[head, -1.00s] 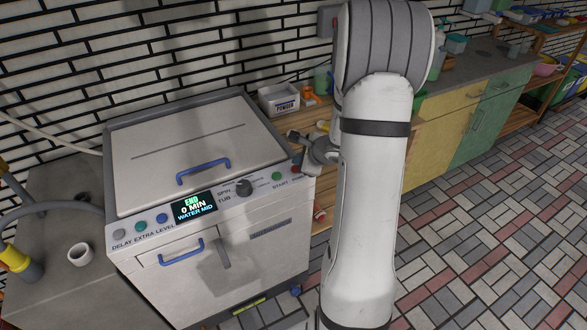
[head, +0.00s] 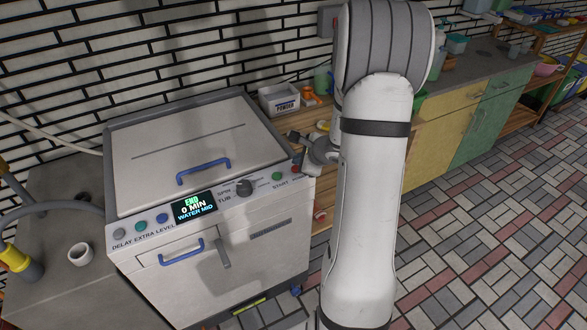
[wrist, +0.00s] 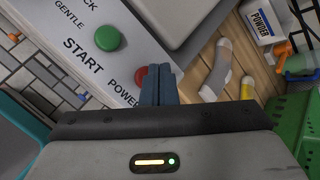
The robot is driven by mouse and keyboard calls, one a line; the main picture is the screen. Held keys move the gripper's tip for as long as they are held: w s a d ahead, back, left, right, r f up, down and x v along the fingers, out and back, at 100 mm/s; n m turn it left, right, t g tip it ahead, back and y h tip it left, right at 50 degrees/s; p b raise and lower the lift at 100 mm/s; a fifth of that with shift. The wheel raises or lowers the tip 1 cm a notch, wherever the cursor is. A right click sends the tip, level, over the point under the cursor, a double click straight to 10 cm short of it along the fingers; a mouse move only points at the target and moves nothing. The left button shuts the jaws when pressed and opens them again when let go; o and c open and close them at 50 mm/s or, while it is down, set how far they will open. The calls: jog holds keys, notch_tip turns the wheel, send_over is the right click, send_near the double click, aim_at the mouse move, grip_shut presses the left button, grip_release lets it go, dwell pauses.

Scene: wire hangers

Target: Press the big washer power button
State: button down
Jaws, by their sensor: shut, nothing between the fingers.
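The washer (head: 205,270) is a white machine with a control panel along its front top edge. Its red power button (head: 297,169) is at the right end of the panel, right of the green start button (head: 278,176). In the wrist view the red button (wrist: 139,75) shows beside the word POWER, partly hidden by my fingers. My gripper (wrist: 160,70) is shut and empty, its blue-grey fingertips overlapping the button's right side. I cannot tell whether they touch it. In the head view my arm partly hides the gripper. The display (head: 194,207) reads END, 0 MIN, WATER MID.
A wooden bench with a white powder box (head: 279,99) and socks (wrist: 217,70) stands right of the washer. A green crate (wrist: 292,125) is at the right of the wrist view. A grey counter with a white cup (head: 80,254) is at the left.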

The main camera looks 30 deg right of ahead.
jog(key=shift+f, duration=0.15)
jog(key=shift+f+b, duration=0.3)
jog(key=shift+b, duration=0.45)
jog(key=shift+f+b, duration=0.4)
jog(key=shift+b, duration=0.15)
dwell(0.6)
jog(key=shift+r, duration=0.1)
jog(key=shift+r+p, duration=0.5)
jog(key=shift+r, duration=0.25)
jog(key=shift+r+p, duration=1.8)
jog(key=shift+r, duration=0.75)
